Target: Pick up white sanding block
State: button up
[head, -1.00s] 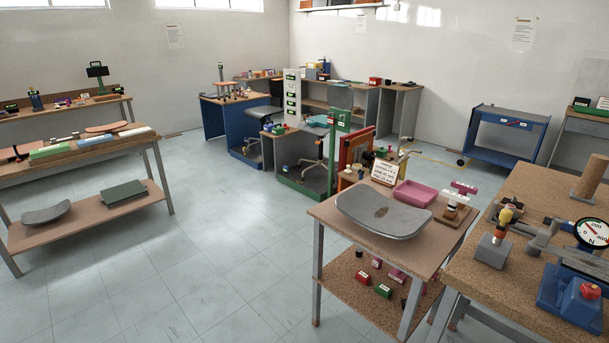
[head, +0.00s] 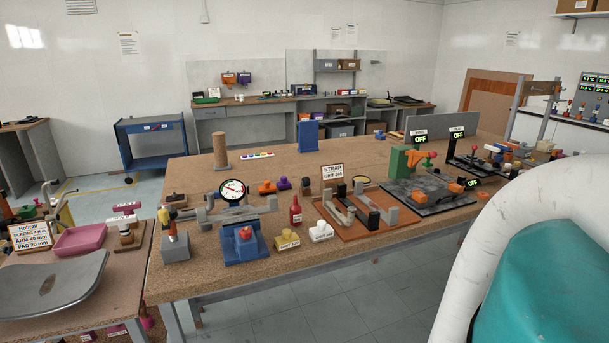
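A small white block (head: 321,231), which looks like the white sanding block, sits near the front edge of the cork-topped workbench (head: 330,262). A yellow block (head: 287,240) with a dark label lies to its left. A red bottle (head: 296,211) stands just behind the two. To the right is an orange-brown board (head: 345,226) with grey and black strap-like pieces and a "STRAP" sign. My gripper is not in view. A large white and teal shape at the lower right looks like part of my arm.
A blue device (head: 244,243) with a red knob and a round dial gauge (head: 233,190) stand left of the blocks. A grey block (head: 175,247) holds tools farther left. A lower table with a grey curved seat (head: 52,284) is at left. Floor shows in front of the bench.

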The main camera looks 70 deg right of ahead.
aim_at(322, 231)
jog(key=z, duration=1.9)
